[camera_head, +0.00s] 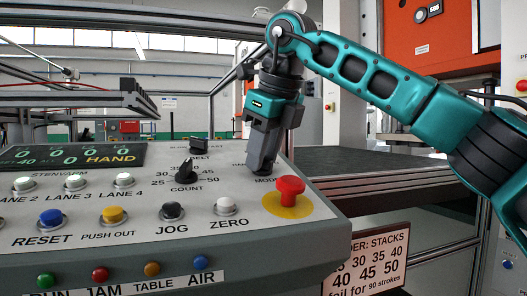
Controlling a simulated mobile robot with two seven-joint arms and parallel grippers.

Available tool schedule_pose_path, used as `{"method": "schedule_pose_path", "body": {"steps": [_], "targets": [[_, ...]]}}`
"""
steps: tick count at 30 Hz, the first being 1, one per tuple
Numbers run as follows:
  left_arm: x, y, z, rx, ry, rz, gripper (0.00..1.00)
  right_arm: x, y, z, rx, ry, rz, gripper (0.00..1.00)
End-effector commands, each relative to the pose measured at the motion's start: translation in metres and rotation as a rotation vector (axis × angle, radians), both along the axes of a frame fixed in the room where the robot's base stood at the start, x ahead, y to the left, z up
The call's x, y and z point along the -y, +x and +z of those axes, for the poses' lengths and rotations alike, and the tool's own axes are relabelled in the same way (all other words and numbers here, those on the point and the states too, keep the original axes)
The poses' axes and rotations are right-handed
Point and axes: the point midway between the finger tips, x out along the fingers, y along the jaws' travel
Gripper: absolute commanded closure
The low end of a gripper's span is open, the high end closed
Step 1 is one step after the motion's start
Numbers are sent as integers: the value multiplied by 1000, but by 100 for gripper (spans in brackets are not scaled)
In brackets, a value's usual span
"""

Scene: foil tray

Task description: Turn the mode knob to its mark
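My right gripper (263,167) points down onto the control panel (130,232), just behind the partly covered "MODE" label. The mode knob is hidden behind the gripper, so its pointer and mark do not show. I cannot tell whether the fingers touch or grip the knob. A black count knob (186,171) stands to the left, with a scale including 25, 35, 45 and 50 around it. A black belt knob (198,146) sits behind it. My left gripper is not in view.
A red mushroom button (290,188) on a yellow disc stands close in front of my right gripper. Blue, yellow, black and white push buttons line the panel's front. A display (72,155) reads "HAND". A sign (366,264) about stacks hangs below right.

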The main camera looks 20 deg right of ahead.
Motion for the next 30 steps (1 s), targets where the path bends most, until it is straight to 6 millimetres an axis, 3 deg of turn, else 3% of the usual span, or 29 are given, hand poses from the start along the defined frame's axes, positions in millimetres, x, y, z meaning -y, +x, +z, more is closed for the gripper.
{"method": "schedule_pose_path", "body": {"steps": [10, 23, 30], "targets": [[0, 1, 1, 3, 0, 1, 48, 0, 0, 0, 0, 0, 0, 100], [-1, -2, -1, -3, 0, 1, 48, 0, 0, 0, 0, 5, -18, 100], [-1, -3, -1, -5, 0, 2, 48, 0, 0, 0, -1, 37, -125, 100]]}}
